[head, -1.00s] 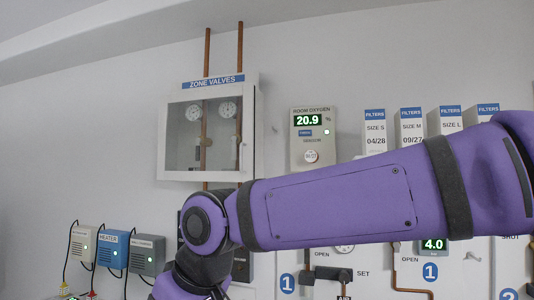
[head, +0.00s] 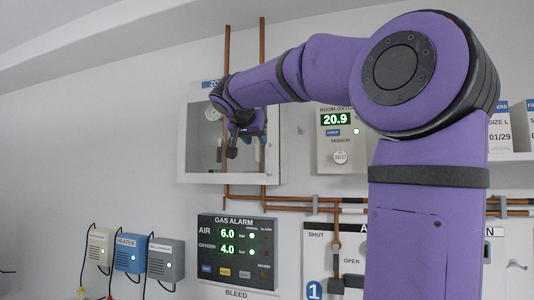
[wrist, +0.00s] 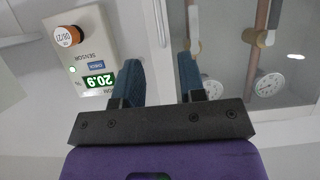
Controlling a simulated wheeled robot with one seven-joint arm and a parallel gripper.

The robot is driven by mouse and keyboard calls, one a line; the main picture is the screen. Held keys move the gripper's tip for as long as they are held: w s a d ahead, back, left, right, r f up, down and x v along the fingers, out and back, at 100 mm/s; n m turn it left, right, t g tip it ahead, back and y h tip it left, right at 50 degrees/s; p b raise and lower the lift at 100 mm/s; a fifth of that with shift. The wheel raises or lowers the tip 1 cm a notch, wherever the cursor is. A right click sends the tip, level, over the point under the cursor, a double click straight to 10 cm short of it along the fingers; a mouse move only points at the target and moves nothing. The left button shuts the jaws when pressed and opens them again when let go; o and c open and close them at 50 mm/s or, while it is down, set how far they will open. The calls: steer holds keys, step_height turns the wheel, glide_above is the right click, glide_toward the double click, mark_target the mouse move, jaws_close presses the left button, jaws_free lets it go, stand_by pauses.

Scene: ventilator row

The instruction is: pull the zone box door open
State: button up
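The zone valve box (head: 186,135) is a white wall cabinet with a clear-windowed door, seen behind my arm in the head view. Its door looks shut, though my arm hides much of its upper part. My gripper (head: 232,150) is in front of the door in the head view. In the wrist view, my gripper (wrist: 160,68) is open, with two dark blue fingers apart and nothing seen between them. The door's edge runs between the fingers. Contact cannot be told.
The room oxygen panel (head: 328,150) is on the wall right of the box; it also shows in the wrist view (wrist: 92,50). Copper pipes (head: 300,197) run below the box. The gas alarm panel (head: 237,250) and small wall units (head: 130,253) are lower down.

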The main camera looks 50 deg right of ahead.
mark_target(266, 151)
steer(key=x, duration=0.7)
steer(key=r+x, duration=0.1)
steer(key=x, duration=0.3)
steer(key=shift+w+d, duration=0.1)
steer(key=shift+d, duration=0.05)
jaws_close()
